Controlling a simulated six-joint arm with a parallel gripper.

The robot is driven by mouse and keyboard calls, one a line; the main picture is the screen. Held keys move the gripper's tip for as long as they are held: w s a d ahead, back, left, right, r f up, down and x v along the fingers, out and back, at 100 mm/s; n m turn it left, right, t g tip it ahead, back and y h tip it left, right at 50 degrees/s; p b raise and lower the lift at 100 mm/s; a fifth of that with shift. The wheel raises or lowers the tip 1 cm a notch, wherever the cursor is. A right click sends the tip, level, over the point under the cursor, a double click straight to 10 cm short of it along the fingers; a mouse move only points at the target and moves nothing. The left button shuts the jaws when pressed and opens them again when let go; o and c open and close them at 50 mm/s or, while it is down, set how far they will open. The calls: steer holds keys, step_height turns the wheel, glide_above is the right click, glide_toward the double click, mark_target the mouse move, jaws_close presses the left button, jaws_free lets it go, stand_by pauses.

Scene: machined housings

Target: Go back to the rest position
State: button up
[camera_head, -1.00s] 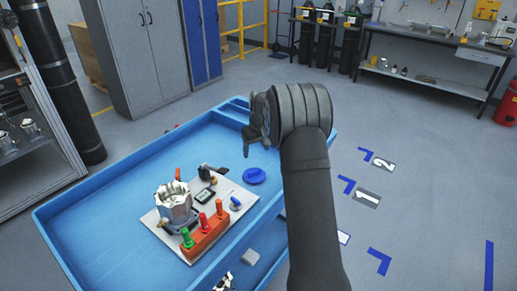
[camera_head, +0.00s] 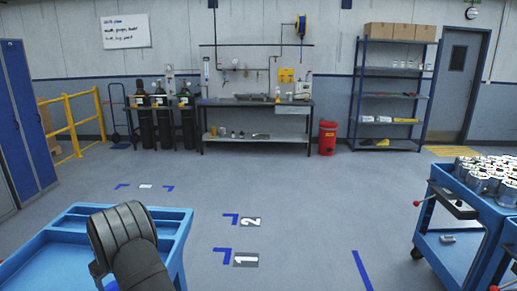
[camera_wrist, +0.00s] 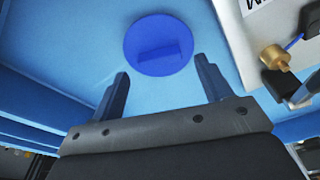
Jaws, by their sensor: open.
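My gripper (camera_wrist: 160,88) is open in the wrist view, with its two fingers spread wide and nothing between them. A round blue disc (camera_wrist: 158,45) lies on the blue cart top (camera_wrist: 75,55) just beyond the fingertips. The corner of a light board (camera_wrist: 245,50) with a brass fitting (camera_wrist: 274,57) and a dark tool shows to the right of the disc. In the head view my arm stands over the blue cart (camera_head: 172,235) at the lower left, and the gripper's fingers are hidden there.
A second blue cart (camera_head: 448,262) carries several metal housings (camera_head: 485,178) at the right. The grey floor between the carts is open, with blue marks and number plates (camera_head: 250,222). A workbench (camera_head: 257,106), gas cylinders (camera_head: 165,120) and a shelf (camera_head: 390,90) stand at the back wall.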

steer(key=shift+r, duration=0.7)
steer(key=shift+f, duration=0.1)
